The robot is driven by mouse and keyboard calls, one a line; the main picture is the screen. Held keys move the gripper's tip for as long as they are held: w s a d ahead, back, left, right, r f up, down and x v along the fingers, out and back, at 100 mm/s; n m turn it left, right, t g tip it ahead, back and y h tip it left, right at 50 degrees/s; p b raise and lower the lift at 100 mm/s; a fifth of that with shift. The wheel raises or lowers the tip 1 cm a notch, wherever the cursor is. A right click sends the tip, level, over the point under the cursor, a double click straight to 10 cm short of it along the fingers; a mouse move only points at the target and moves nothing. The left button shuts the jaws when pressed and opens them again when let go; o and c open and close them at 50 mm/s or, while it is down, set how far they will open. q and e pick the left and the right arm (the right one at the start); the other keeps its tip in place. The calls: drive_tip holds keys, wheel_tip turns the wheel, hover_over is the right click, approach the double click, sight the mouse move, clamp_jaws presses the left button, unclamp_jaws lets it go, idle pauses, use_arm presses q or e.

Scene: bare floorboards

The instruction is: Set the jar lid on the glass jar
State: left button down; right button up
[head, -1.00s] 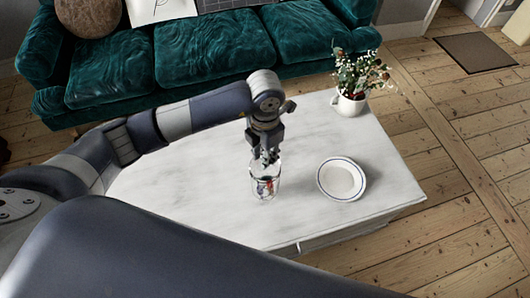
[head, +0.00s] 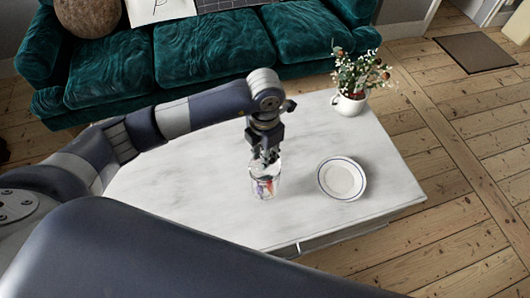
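The glass jar (head: 264,186) stands upright on the white marble-look table, with small coloured things showing through its clear wall. My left gripper (head: 264,157) points down right over the jar's mouth, its fingertips at or just above the rim. The fingers are small and dark here, so I cannot tell whether they are open or shut. I cannot make out the jar lid; it may be hidden at the gripper and rim. My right gripper is not in view.
A white plate with a blue rim (head: 341,179) lies right of the jar. A white pot of flowers (head: 350,103) stands at the table's far right corner. The table (head: 190,195) is clear left of the jar. A green sofa (head: 210,50) stands behind.

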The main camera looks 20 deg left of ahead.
use_arm(q)
drive_tip(key=shift+f+b, duration=0.55)
drive_tip(key=shift+f, duration=0.05)
drive_tip(key=c, duration=1.7)
unclamp_jaws()
drive_tip(key=shift+r, duration=0.1)
drive_tip(key=shift+r+p, duration=3.6)
drive_tip(key=shift+r, duration=1.9)
drive_tip(key=shift+s+f, duration=0.1)
drive_tip(key=shift+f, duration=0.05)
